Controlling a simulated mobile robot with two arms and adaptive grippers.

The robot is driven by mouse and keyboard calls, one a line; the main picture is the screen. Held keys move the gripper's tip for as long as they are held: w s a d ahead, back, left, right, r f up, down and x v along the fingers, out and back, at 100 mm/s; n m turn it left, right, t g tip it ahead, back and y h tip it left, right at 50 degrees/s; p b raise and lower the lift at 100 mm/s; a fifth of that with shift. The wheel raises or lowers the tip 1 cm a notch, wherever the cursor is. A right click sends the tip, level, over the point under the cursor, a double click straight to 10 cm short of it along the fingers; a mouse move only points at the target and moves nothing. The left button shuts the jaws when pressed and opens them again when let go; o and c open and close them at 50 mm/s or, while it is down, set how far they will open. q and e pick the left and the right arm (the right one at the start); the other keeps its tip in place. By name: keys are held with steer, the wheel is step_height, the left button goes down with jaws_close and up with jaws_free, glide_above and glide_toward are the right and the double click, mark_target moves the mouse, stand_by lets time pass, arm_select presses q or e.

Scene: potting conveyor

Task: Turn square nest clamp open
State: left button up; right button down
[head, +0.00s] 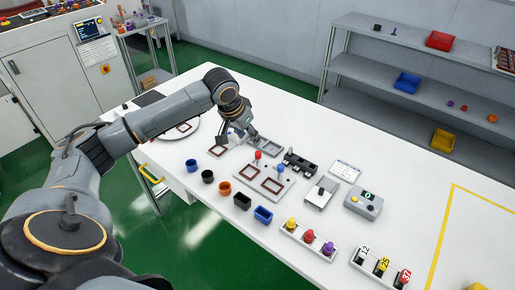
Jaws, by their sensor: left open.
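A pale fixture plate (259,187) lies mid-table with two brown-rimmed square nests. A red-topped clamp knob (257,155) and a blue-topped clamp knob (281,168) stand upright at its far side. I cannot tell from their tops whether either clamp is turned open. My left gripper (232,138) is open and points down, behind and left of the red knob, apart from it. Its fingertips are small and partly blurred against the grey tray behind. My right gripper is not in view.
A grey tray (262,144) and a black block holder (300,163) lie close behind the plate. Blue, black and orange cups (224,188) line the near-left side. A grey box with buttons (363,203) and a rack of coloured knobs (308,238) stand to the right.

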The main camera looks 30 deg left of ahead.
arm_select(q)
glide_toward(258, 153)
steer(key=f, duration=0.2)
steer(key=x, duration=0.3)
steer(key=p+x, duration=0.1)
steer(key=x, duration=0.1)
steer(key=shift+w+f, duration=0.2)
steer(key=shift+w, duration=0.4)
steer(key=shift+w+f, duration=0.15)
steer(key=shift+f, duration=0.25)
jaws_close()
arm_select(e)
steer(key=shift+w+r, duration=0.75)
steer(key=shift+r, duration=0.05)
